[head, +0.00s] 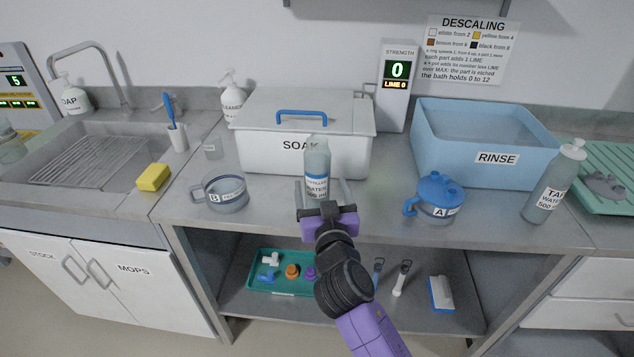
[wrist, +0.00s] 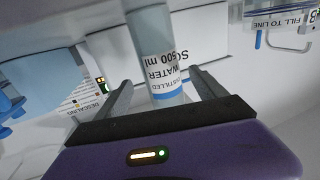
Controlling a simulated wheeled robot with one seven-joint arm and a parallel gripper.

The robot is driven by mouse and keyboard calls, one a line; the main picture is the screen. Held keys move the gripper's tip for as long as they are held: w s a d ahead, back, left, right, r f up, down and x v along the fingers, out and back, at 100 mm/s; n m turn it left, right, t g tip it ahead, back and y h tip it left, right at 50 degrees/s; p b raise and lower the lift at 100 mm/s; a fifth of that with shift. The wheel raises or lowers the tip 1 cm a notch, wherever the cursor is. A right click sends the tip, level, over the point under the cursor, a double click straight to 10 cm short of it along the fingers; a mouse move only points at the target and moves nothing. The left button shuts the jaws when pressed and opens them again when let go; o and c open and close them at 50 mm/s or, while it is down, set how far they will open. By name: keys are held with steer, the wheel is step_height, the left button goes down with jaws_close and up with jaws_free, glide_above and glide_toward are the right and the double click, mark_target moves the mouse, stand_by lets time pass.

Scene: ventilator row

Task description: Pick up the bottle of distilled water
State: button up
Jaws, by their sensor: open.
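The bottle of distilled water (head: 317,164) is a clear grey-blue bottle with a white and blue label. It stands upright on the counter in front of the white SOAK bin (head: 262,152). My gripper (head: 325,187) is open, with its fingers reaching toward the bottle's lower part, one on each side. In the wrist view the bottle (wrist: 153,45) shows upside down between the two open fingers (wrist: 157,92), with gaps visible beside it. The bottle's base is hidden by my gripper in the head view.
Jug B (head: 222,193) stands to the left, and blue-lidded jug A (head: 439,198) to the right. A similar TAP water bottle (head: 554,183) stands farther right, by the blue RINSE basin (head: 497,158). A yellow sponge (head: 153,177) lies by the sink. A shelf below holds a green tray (head: 259,287).

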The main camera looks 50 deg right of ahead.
mark_target(320, 184)
steer(key=p+x, duration=0.1)
steer(key=x, duration=0.2)
steer(key=shift+w+d+r, duration=0.15)
steer(key=shift+w, duration=0.2)
steer(key=shift+w+d, duration=0.25)
steer(key=shift+w, duration=0.2)
jaws_close()
